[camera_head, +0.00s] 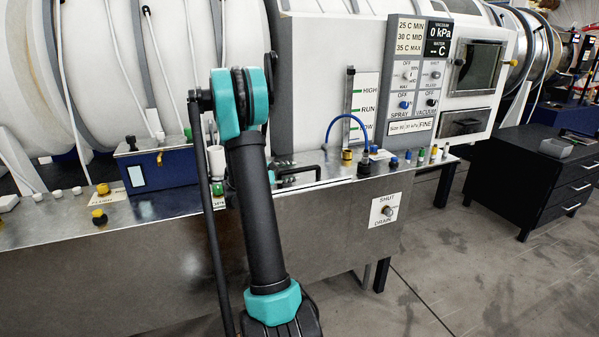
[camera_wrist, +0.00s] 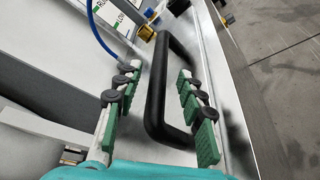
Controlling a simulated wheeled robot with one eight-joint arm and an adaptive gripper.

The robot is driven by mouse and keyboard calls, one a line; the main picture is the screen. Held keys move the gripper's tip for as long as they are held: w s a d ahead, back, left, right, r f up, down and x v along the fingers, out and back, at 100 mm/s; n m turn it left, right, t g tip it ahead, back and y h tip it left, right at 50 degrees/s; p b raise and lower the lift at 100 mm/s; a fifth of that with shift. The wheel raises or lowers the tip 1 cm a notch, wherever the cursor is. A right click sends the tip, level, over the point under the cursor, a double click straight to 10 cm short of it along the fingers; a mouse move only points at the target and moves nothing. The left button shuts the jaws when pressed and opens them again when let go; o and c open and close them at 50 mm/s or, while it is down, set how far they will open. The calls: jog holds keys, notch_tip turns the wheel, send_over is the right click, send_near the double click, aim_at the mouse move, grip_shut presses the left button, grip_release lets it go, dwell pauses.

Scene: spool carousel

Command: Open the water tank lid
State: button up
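A black U-shaped handle (camera_wrist: 155,100) stands on a bright metal surface (camera_wrist: 228,110), apparently the water tank lid; it looks closed, but its seams are hard to make out. In the wrist view my gripper (camera_wrist: 158,76) is open, with green-padded fingers on either side of the handle. The handle's bar lies between the fingers, nearer the left one, and no grip on it shows. The steel tank (camera_head: 335,215) is below, along the machine's front.
A gauge tube (camera_head: 348,105) and a blue hose (camera_head: 345,117) rise right of my arm. Small coloured knobs (camera_head: 433,153) line the right end. A blue box (camera_head: 158,170) stands left. A black drawer cabinet (camera_head: 530,180) is at right, with open floor before it.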

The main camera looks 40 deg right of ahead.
aim_at(296, 171)
jog(key=x, duration=0.4)
jog(key=shift+d+f, duration=0.1)
jog(key=shift+d, duration=0.3)
grip_shut()
